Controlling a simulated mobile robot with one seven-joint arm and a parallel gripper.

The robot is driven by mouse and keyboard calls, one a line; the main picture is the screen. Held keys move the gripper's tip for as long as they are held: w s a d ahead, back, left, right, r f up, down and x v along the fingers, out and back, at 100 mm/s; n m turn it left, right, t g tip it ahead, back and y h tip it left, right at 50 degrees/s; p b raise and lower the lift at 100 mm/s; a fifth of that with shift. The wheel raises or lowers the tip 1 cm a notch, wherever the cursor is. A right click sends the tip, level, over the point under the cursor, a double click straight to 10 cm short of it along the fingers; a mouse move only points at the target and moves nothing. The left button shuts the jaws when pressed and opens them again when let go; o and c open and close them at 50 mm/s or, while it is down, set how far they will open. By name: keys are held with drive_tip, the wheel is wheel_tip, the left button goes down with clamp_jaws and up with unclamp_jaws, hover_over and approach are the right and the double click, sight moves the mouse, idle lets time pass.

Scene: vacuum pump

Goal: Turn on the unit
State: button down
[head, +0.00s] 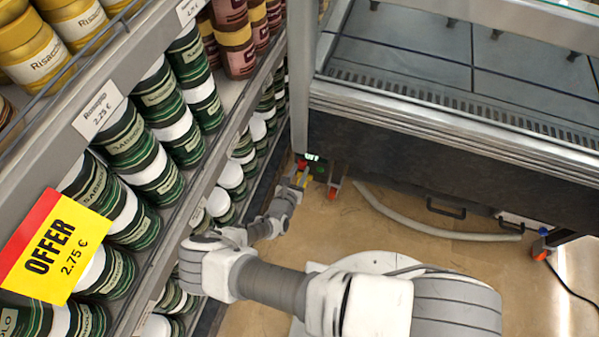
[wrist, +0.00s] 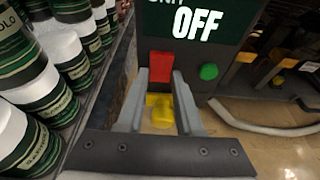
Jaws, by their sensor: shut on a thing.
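The unit's dark panel (wrist: 213,30) fills the upper middle of the wrist view and reads "OFF" in white letters. A round green button (wrist: 209,72) sits below the text, right of my fingers. My gripper (wrist: 161,76) is shut on a red block-like part (wrist: 161,65) below the panel, one fingertip on each side. A yellow part (wrist: 160,108) lies between the fingers, nearer the palm; how it joins the red part is unclear. In the head view the small lit display (head: 311,157) shows above my gripper (head: 300,178), low at the cabinet's left corner, partly hidden.
A shelf of green-and-white jars (head: 127,133) runs close along the left, with a yellow offer sign (head: 53,246). A refrigerated cabinet (head: 450,110) stands right and behind. A pale hose (head: 430,230) lies on the floor (head: 380,215), which is otherwise mostly clear.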

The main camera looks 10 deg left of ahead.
drive_tip(key=shift+f+t+b, duration=0.5)
drive_tip(key=shift+t+b, duration=0.1)
drive_tip(key=shift+b, duration=0.25)
drive_tip(key=shift+r+t+b, duration=0.15)
drive_tip(key=shift+t+b, duration=0.25)
drive_tip(key=shift+t, duration=0.1)
drive_tip(key=c, duration=0.6)
unclamp_jaws()
drive_tip(key=shift+o, duration=0.2)
